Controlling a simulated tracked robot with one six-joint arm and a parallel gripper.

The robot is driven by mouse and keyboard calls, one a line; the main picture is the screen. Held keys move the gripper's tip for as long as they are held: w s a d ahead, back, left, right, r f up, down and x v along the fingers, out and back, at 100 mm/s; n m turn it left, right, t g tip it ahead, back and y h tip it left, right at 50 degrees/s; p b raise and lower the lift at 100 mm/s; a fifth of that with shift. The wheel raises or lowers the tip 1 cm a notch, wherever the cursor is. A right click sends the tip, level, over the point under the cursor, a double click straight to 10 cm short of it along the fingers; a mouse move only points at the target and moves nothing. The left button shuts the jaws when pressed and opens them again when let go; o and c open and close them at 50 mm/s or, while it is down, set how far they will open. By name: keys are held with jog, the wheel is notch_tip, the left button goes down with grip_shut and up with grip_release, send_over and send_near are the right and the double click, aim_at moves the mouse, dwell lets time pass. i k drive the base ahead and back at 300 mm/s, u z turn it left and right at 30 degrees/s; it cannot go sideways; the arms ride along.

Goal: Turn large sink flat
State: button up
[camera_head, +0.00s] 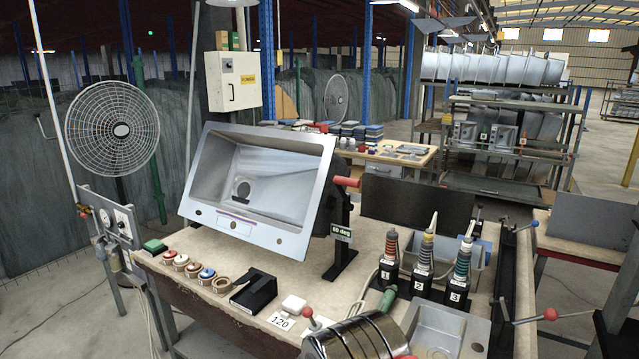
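The large sink (219,206) is a grey-white basin with a wide rim and a round drain. It is tilted, not flat, with its open face toward me, on a dark stand above the bench. A red handle (346,182) sticks out at the right of its pivot. A small plate (341,233) on the stand bears a number and "deg"; the number is too small to read surely. My gripper does not show in this view.
Round coloured knobs (181,261) and a black block (253,291) line the bench front. Three numbered tools (423,266) stand at right, near a smaller sink (445,327). A banded dark cylinder (357,340) fills the bottom middle. A fan (111,128) stands left.

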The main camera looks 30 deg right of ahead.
aim_at(297, 180)
jog(key=u, duration=0.15)
jog(key=i, duration=0.85)
jog(key=u, duration=0.05)
